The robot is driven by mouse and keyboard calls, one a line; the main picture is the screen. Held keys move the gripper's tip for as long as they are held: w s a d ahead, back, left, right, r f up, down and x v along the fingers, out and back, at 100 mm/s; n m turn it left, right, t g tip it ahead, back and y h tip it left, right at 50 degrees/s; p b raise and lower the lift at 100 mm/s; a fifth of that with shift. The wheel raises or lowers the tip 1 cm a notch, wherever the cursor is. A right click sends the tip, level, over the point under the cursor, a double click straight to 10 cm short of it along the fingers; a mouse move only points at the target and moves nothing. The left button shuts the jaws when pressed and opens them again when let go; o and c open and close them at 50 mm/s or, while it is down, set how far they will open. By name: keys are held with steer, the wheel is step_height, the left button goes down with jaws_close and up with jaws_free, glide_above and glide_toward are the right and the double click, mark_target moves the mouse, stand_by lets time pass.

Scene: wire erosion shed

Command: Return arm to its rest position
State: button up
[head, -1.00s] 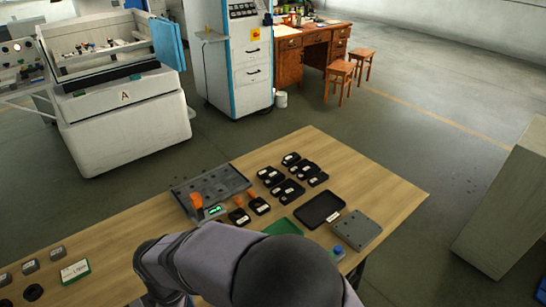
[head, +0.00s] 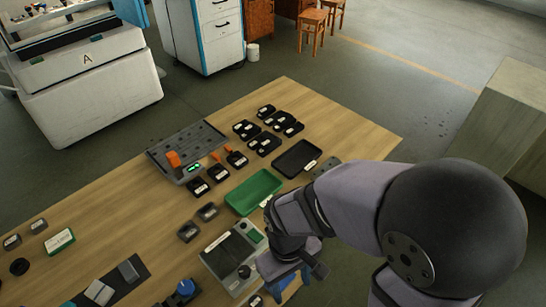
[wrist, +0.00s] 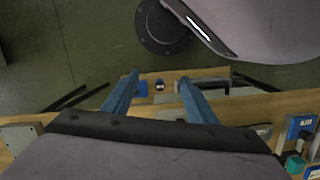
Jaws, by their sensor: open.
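My gripper (head: 284,287) hangs over the table's front edge at the lower middle of the head view, partly hidden by my own wrist. In the wrist view my gripper (wrist: 158,82) shows two blue fingers standing apart with nothing held between them. My arm bends back to the right of the table in the head view.
The wooden table (head: 345,125) holds a green tray (head: 254,191), a black tray (head: 297,158), a grey perforated tray (head: 187,143) and several small black boxes. A grey device (head: 232,258) lies close left of my gripper. A pale block (head: 505,110) stands right.

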steer(key=w+d+r+m, duration=0.2)
steer(key=d+m, duration=0.1)
steer(key=d, duration=0.2)
steer(key=w+d+r+m+t+y, duration=0.1)
steer(key=w+d+r+m, duration=0.1)
steer(key=d, duration=0.3)
steer(key=shift+w+d+m+t, duration=0.3)
steer(key=shift+w+d+m, duration=0.05)
steer(key=shift+m, duration=0.35)
